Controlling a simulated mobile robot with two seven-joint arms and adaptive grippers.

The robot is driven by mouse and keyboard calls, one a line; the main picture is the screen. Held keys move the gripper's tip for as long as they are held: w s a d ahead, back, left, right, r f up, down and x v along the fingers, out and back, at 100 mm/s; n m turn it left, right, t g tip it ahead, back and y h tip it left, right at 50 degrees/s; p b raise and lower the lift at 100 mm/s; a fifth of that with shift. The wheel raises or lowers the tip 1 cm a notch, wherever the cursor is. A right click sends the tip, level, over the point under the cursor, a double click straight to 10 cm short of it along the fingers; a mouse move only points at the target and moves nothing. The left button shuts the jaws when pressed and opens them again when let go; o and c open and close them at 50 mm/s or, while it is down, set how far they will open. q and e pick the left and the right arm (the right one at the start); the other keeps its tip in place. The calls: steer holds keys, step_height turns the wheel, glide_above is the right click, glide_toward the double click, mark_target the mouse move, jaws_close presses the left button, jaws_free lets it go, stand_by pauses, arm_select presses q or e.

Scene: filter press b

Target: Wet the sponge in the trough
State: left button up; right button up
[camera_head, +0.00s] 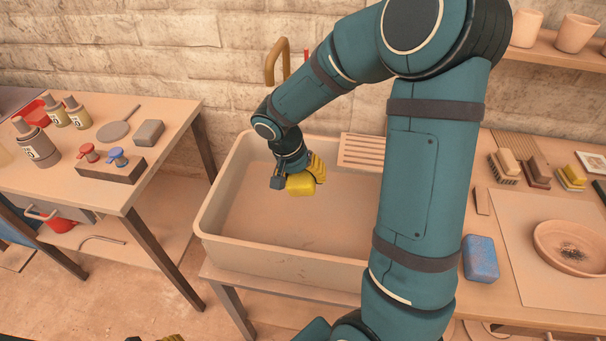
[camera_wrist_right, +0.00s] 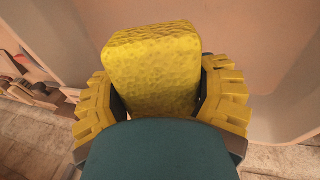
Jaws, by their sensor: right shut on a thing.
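My right gripper (camera_head: 302,178) is shut on a yellow sponge (camera_head: 300,187). It holds the sponge over the inside of the pale trough (camera_head: 232,262), near its middle. In the right wrist view the porous sponge (camera_wrist_right: 152,66) sits between the two yellow ridged fingers of the gripper (camera_wrist_right: 158,95). Whether the sponge touches the trough floor or any water, I cannot tell. A sliver of my left gripper (camera_head: 170,339) shows at the bottom edge of the head view; its fingers are mostly cut off.
A slatted rack (camera_head: 364,152) lies across the back of the trough. A tap (camera_head: 270,62) rises behind it. A blue sponge (camera_head: 480,258) lies on the right table, near brushes and a round dish (camera_head: 572,240). Bottles (camera_head: 36,142) stand on the left table.

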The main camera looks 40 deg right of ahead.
step_height(320, 180, down, 6)
steer(key=b, duration=0.3)
stand_by(0.3)
stand_by(0.5)
steer(key=shift+r+p, duration=3)
steer(key=shift+r, duration=2.05)
steer(key=shift+r, duration=0.1)
steer(key=shift+r+p, duration=1.2)
steer(key=shift+r, duration=0.7)
